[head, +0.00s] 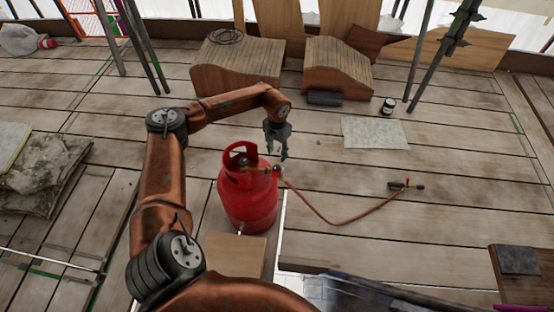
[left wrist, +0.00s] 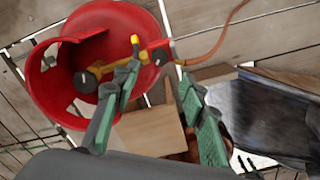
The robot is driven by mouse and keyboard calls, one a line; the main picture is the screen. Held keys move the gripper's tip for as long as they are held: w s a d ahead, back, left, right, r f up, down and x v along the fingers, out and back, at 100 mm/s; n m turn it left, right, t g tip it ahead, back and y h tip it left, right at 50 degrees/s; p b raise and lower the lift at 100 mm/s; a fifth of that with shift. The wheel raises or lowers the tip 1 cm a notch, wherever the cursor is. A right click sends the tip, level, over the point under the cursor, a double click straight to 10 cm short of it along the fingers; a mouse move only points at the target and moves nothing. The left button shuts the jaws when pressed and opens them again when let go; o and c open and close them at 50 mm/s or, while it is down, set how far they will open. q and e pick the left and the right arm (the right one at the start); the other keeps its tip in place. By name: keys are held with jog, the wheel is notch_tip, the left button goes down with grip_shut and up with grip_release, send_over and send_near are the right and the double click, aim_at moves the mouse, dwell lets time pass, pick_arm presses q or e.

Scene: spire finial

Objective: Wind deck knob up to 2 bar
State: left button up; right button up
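A red gas bottle (head: 248,200) stands upright on the deck, with a brass valve and red regulator (head: 262,169) inside its collar. In the left wrist view the brass valve (left wrist: 110,66) has a yellow stem and a dark round part (left wrist: 85,82). A small dark knob-like part (left wrist: 160,57) sits at the red regulator end; I cannot tell for sure that it is the deck knob. My left gripper (head: 277,154) is just above the regulator end. Its fingers (left wrist: 160,74) are apart with nothing held between them. No pressure reading is legible. My right gripper is not in view.
An orange hose (head: 335,222) runs from the regulator to a torch (head: 405,186) on the planks. Wooden blocks (head: 338,68), a dark roll (head: 324,98), a can (head: 388,106) and a grey sheet (head: 375,133) lie behind. Poles stand at the back. Planks right of the bottle are mostly clear.

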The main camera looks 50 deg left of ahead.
pick_arm(q)
jog(key=shift+r, duration=1.3)
